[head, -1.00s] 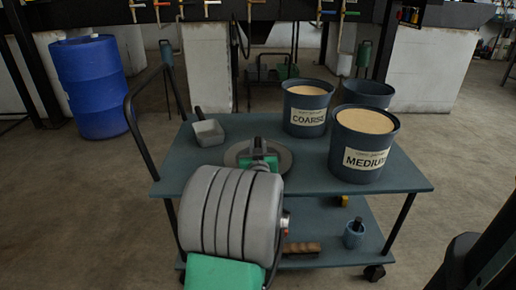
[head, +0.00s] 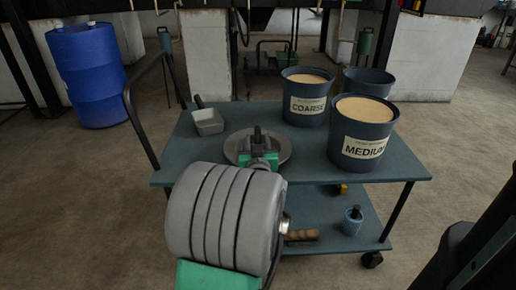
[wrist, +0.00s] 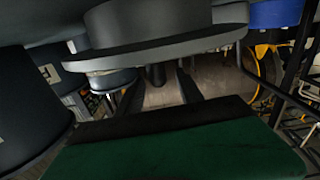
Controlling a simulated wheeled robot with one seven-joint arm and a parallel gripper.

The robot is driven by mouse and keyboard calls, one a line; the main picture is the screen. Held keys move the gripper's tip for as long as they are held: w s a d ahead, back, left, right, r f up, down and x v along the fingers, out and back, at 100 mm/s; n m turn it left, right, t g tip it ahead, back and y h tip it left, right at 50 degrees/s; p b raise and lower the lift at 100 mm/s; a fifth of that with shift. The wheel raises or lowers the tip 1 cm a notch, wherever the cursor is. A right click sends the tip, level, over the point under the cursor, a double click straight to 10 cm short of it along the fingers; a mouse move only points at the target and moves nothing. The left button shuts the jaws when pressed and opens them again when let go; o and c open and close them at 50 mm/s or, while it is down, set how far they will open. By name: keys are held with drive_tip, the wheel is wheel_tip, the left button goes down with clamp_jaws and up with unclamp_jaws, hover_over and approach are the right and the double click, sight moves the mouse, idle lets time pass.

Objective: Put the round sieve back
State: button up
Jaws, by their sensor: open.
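A round grey disc (head: 281,154) with a raised rim lies flat on the cart's top shelf, left of the buckets; it looks like the round sieve. Its middle is hidden by my gripper (head: 258,136), whose dark fingers are over it. In the wrist view the grey disc (wrist: 160,48) fills the upper part. My gripper (wrist: 157,88) shows there as two dark fingers apart, with a short dark stem (wrist: 156,75) between them. I cannot tell whether the fingers touch the stem.
The buckets marked COARSE (head: 305,107) and MEDIUM (head: 361,150) stand right of the disc, with another bucket (head: 367,82) behind. A grey scoop (head: 208,122) lies at the back left. The cart (head: 310,165) has a push handle on its left. A blue barrel (head: 86,75) stands beyond.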

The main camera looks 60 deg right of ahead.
drive_tip(key=v, duration=0.8)
drive_tip(key=w+a+n+y, duration=0.1)
drive_tip(key=w, duration=0.1)
drive_tip(key=w+a+f+t+y, duration=0.1)
drive_tip(key=w+a, duration=0.1)
drive_tip(key=w, duration=0.1)
drive_tip(key=w+a+f+n+t+y, duration=0.1)
drive_tip(key=w, duration=0.2)
drive_tip(key=shift+w+a+n+y, duration=0.2)
drive_tip(key=shift+a+n+y, duration=0.05)
drive_tip(key=shift+n+y, duration=0.05)
drive_tip(key=w+a+f+n+y, duration=0.35)
drive_tip(key=w+a+y, duration=0.2)
drive_tip(key=a, duration=0.45)
drive_tip(key=w+a+f+n+y, duration=0.2)
drive_tip(key=w+a+f+y, duration=0.2)
drive_tip(key=w+a, duration=0.5)
drive_tip(key=s+a+f+n+g+y, duration=0.15)
drive_tip(key=s+a+g, duration=0.25)
drive_tip(key=s+a, duration=0.5)
drive_tip(key=s+a+n+g+y, duration=0.15)
drive_tip(key=s+a+g, duration=0.25)
drive_tip(key=a, duration=0.9)
wheel_tip(320, 180, up, 36)
drive_tip(key=w+t+p, duration=0.1)
drive_tip(key=p, duration=3.2)
drive_tip(key=shift+w+a+n, duration=0.25)
drive_tip(key=shift+a+n, duration=0.05)
drive_tip(key=shift+n, duration=0.15)
